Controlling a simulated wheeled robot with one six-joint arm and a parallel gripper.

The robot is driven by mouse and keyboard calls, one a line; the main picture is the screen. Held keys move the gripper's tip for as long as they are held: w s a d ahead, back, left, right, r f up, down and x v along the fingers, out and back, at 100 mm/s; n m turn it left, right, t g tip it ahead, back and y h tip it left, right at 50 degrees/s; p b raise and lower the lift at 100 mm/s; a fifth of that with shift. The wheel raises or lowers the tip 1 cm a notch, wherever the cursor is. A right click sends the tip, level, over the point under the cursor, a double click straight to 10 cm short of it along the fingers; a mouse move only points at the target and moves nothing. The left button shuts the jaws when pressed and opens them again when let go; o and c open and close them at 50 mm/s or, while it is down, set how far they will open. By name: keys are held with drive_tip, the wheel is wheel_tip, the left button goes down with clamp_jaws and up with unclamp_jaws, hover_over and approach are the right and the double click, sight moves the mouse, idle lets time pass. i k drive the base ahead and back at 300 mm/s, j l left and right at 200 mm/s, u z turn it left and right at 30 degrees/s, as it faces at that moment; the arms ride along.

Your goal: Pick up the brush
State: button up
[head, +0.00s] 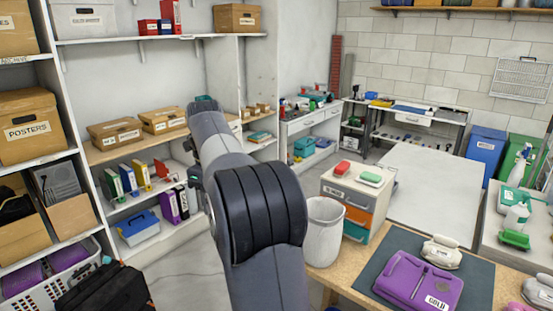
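I cannot surely tell which thing is the brush. A small red block-like item with a pale base (343,168) and a green one with a pale base (372,178) lie on top of a small drawer unit (353,203) right of centre; they look like scrub brushes. Another green, brush-like item (513,239) lies at the right by the spray bottles. My arm rises through the middle of the head view toward the left shelves.
A white bin (324,232) stands beside the drawer unit. A purple case (418,281) lies on a dark mat on the wooden table at front right. A pale table (430,190) behind is bare. Shelves with boxes (29,127) line the left.

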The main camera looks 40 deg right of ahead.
sight(343, 167)
drive_tip(key=i+z, duration=0.25)
drive_tip(key=i, duration=0.15)
drive_tip(key=i+j+z, duration=0.2)
drive_tip(key=i, duration=0.2)
drive_tip(key=i+j+z, duration=0.25)
drive_tip(key=i, duration=0.15)
drive_tip(key=i+z, duration=0.2)
drive_tip(key=z, duration=0.25)
drive_tip(key=i+j+z, duration=0.1)
drive_tip(key=i+z, duration=0.15)
drive_tip(key=z, duration=0.2)
drive_tip(key=i+j+z, duration=0.15)
drive_tip(key=z, duration=0.35)
drive_tip(key=i+j+z, duration=0.2)
drive_tip(key=z, duration=0.25)
drive_tip(key=i+j+z, duration=0.35)
drive_tip(key=j+z, duration=0.2)
drive_tip(key=i+j+z, duration=0.1)
drive_tip(key=j+z, duration=0.15)
drive_tip(key=j, duration=0.15)
